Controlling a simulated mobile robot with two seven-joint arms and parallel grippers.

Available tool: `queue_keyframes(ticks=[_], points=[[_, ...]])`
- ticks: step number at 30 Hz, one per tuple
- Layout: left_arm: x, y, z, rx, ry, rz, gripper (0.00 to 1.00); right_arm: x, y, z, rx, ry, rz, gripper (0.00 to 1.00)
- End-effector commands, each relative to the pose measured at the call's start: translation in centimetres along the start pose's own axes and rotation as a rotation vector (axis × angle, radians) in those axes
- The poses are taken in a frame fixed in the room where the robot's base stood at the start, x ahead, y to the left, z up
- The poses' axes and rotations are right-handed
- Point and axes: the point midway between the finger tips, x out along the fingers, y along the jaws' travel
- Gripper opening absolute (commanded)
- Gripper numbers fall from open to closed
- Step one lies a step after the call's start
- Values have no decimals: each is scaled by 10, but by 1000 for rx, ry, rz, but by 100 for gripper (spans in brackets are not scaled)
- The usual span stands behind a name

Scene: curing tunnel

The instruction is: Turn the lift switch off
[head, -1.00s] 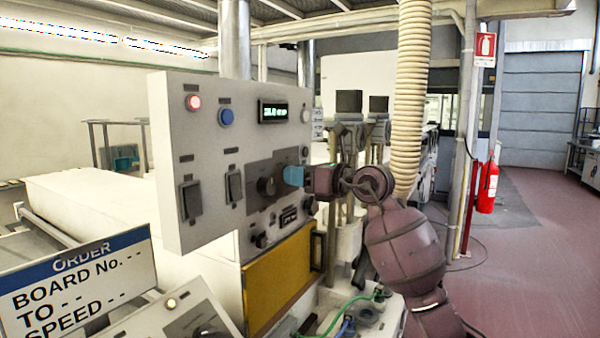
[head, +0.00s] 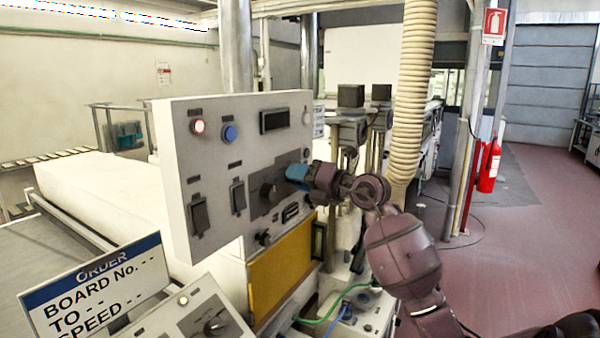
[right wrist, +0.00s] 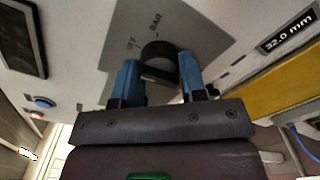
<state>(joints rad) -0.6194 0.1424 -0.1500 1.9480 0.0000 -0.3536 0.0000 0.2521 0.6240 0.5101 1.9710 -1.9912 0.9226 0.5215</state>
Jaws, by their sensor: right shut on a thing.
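A black rotary switch (head: 268,192) sits on a dark grey plate on the white control panel (head: 176,150). My right gripper (head: 296,173) is at this switch, its blue fingers pointing at the panel. In the right wrist view the switch (right wrist: 158,60) is between the two blue fingers of my right gripper (right wrist: 158,82), which is shut on it. Small lettering is on the plate beside the switch; I cannot read it surely as a lift label. The panel's upper display (head: 273,120) is dark. My left gripper is not in view.
A lit red button (head: 198,127), a blue button (head: 229,133) and two dark covers are on the panel. A small readout (right wrist: 288,30) shows 32.0 mm. Below are a yellow door (head: 282,272) and an order sign (head: 95,287). A ribbed hose (head: 414,90) hangs behind my right arm.

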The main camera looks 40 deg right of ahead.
Motion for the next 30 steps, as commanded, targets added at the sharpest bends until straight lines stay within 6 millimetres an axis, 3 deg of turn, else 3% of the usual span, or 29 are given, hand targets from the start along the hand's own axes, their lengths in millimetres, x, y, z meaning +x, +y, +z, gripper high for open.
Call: queue_keyframes(ticks=[23,24,28,30], points=[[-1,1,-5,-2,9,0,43,0,0,1,104,-3,1,15],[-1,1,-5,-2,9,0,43,0,0,1,104,-3,1,42],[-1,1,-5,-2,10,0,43,0,0,1,104,-2,1,62],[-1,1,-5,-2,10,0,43,0,0,1,104,-2,1,64]])
